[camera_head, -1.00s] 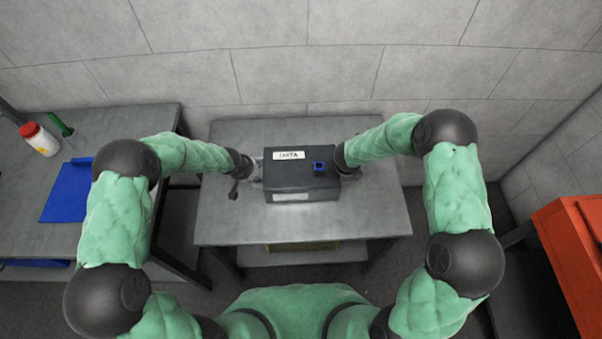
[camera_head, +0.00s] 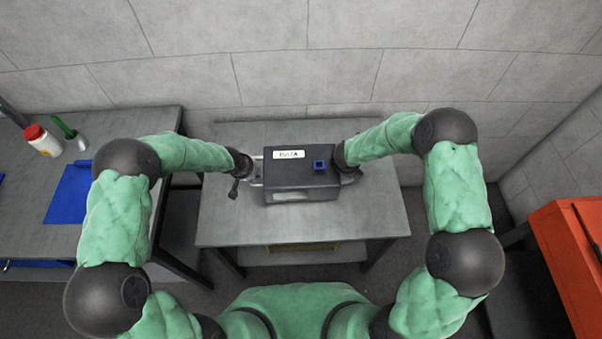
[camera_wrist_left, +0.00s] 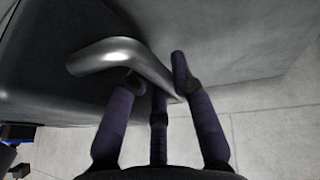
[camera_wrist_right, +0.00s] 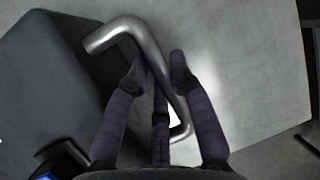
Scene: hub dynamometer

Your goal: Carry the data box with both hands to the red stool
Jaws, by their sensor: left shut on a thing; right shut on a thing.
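The data box (camera_head: 300,178), dark grey with a white label and a blue square on top, is upright over the grey table (camera_head: 370,215). I cannot tell whether it touches the table. My left gripper (camera_head: 250,179) is shut on its left handle, a bent metal bar (camera_wrist_left: 115,55). My right gripper (camera_head: 348,174) is shut on the matching right handle (camera_wrist_right: 150,50). An orange-red thing (camera_head: 565,245) stands at the right edge, partly cut off. I cannot tell whether it is the red stool.
A concrete wall (camera_head: 300,70) stands close behind the grey table. Dark floor shows between table and orange-red thing.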

